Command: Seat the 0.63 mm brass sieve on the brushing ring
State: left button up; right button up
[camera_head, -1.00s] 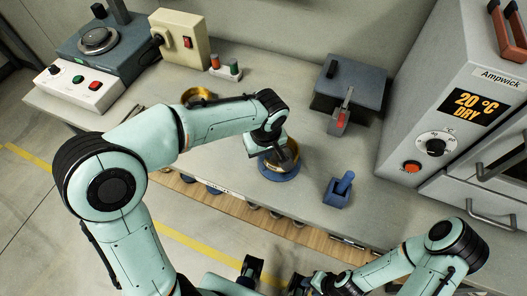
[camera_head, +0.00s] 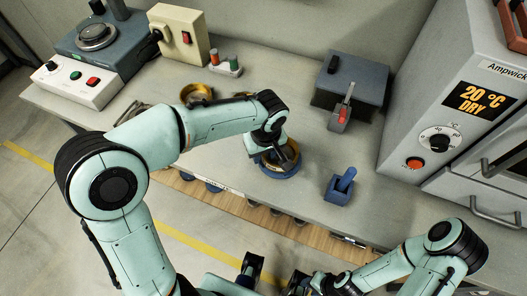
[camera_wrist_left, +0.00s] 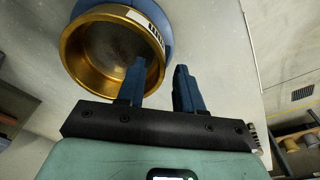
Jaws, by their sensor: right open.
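The brass sieve (camera_head: 266,164) sits on the blue brushing ring (camera_head: 279,177) at the bench's front. In the left wrist view the sieve (camera_wrist_left: 88,78) looks level, with a white label on its outer wall and the blue ring (camera_wrist_left: 166,22) showing around its far side. My left gripper (camera_head: 287,156) is at the sieve's right side. In the wrist view its fingers (camera_wrist_left: 160,78) are apart, one inside the sieve and one outside, with the wall between them. My right gripper (camera_head: 274,275) is open and empty at the bottom, off the bench's front edge.
Another brass vessel (camera_head: 196,92) stands behind my left arm. A blue block holder (camera_head: 337,192) is right of the ring. A dark box (camera_head: 350,85) stands behind, and the oven (camera_head: 440,125) bounds the right. Bench between ring and dark box is clear.

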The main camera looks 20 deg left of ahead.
pick_arm(q)
notch_tip(320, 180, up, 13)
jog(key=s+p, duration=0.1)
jog(key=p, duration=0.1)
jog(key=shift+d+r, duration=0.15)
jog(key=shift+d, duration=0.3)
jog(key=shift+s, duration=0.1)
dwell(0.3)
